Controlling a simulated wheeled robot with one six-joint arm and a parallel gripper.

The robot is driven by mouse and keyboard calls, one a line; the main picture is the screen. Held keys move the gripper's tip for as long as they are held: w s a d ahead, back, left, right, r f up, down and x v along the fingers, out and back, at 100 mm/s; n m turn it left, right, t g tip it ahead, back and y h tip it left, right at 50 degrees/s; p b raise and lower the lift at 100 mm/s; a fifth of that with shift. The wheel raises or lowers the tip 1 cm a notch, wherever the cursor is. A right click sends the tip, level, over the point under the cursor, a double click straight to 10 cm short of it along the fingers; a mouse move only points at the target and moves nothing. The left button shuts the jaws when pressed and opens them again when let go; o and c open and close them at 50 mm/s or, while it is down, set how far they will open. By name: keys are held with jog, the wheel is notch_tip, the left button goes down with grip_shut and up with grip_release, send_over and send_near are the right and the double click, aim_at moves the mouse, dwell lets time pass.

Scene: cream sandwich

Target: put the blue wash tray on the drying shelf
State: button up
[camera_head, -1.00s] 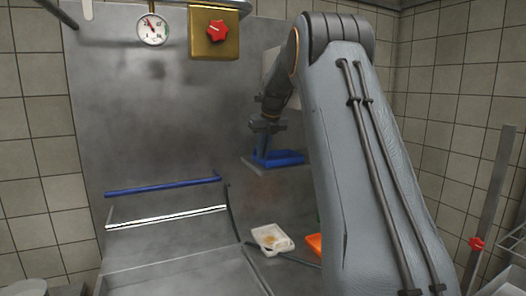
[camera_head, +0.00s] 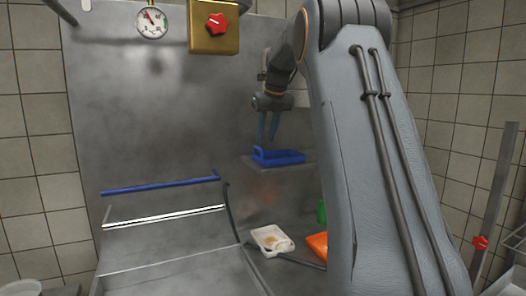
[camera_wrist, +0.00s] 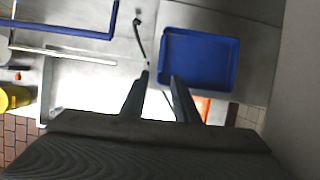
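The blue wash tray (camera_head: 278,157) rests on the drying shelf (camera_head: 268,168), a small grey ledge on the metal back wall. It also shows in the wrist view (camera_wrist: 200,58), flat and empty. My gripper (camera_head: 269,137) is above the tray's left side, with its two blue-grey fingers pointing down, apart from each other and from the tray. In the wrist view my gripper's fingers (camera_wrist: 159,78) stand apart with nothing between them. My arm hides the right part of the shelf in the head view.
Below are a white dirty tray (camera_head: 272,240), an orange tray (camera_head: 317,245) and a green object (camera_head: 321,211). A blue rail (camera_head: 160,186) and a white rail (camera_head: 165,217) cross the left. A brass box with a red knob (camera_head: 214,27) and a gauge (camera_head: 151,22) are above.

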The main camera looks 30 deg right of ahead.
jog(key=b+v, duration=0.1)
jog(key=v, duration=0.4)
jog(key=shift+r, duration=0.1)
jog(key=s+a+f+n+g, duration=0.1)
jog(key=s+a+f+n, duration=0.35)
jog(key=f+n, duration=0.2)
jog(key=s+a+f+n, duration=0.3)
jog(key=a+f+n, duration=0.3)
jog(key=f, duration=0.2)
jog(key=s+a+f+n+g, duration=0.1)
jog(key=s+a+f+n, duration=0.2)
jog(key=a+f+n, duration=0.35)
jog(key=s+a+f+n, duration=0.3)
jog(key=s+f+n, duration=0.5)
jog(key=s, duration=0.3)
jog(key=s+a+f+n, duration=0.4)
jog(key=s+f+n, duration=0.4)
jog(key=s, duration=0.3)
jog(key=shift+s+f+n+g, duration=0.15)
jog(key=shift+s+n+g, duration=0.2)
jog(key=shift+n, duration=0.35)
jog(key=shift+w+a, duration=0.1)
jog(key=shift+w, duration=0.05)
